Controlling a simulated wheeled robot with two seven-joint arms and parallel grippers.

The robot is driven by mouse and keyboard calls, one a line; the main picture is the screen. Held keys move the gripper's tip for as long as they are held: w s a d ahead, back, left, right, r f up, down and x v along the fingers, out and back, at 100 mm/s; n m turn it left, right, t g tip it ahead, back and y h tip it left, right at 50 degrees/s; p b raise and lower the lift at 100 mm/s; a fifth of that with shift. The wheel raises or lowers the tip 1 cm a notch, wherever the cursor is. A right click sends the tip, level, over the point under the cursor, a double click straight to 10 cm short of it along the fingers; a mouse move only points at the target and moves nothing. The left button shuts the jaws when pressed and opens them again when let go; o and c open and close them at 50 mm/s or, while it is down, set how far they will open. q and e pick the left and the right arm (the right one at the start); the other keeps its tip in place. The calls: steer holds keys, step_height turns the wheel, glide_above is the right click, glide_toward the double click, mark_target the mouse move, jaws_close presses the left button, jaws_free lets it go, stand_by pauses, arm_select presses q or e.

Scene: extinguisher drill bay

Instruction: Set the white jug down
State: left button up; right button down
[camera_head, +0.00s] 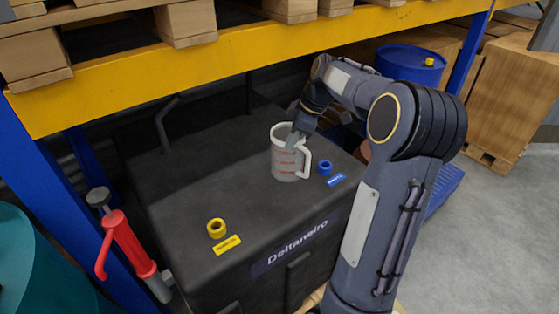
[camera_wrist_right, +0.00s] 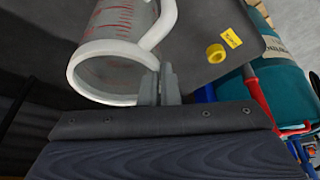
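The white jug (camera_head: 284,163) is translucent with red measuring marks and a handle on its right. It is upright at the black top of the unit marked "Deltaneiro" (camera_head: 188,195); I cannot tell whether its base touches the surface. My right gripper (camera_head: 294,141) reaches down to the jug's rim from the upper right. In the right wrist view the fingers (camera_wrist_right: 160,86) are closed on the jug's wall beside the handle, and the jug (camera_wrist_right: 105,60) fills the upper left. My left gripper is out of view.
A blue ring (camera_head: 325,168) stands right of the jug and a yellow ring (camera_head: 217,229) at the front left, each by a label. A yellow shelf beam (camera_head: 200,70) crosses above. A red pump (camera_head: 128,245) stands left. The top's left side is clear.

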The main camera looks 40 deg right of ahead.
mark_target(293, 157)
steer(key=a+x, duration=0.1)
steer(key=x, duration=0.6)
steer(key=shift+s+f, duration=0.15)
steer(key=shift+s, duration=0.15)
steer(key=c, duration=1.7)
jaws_free()
steer(key=shift+f, duration=0.1)
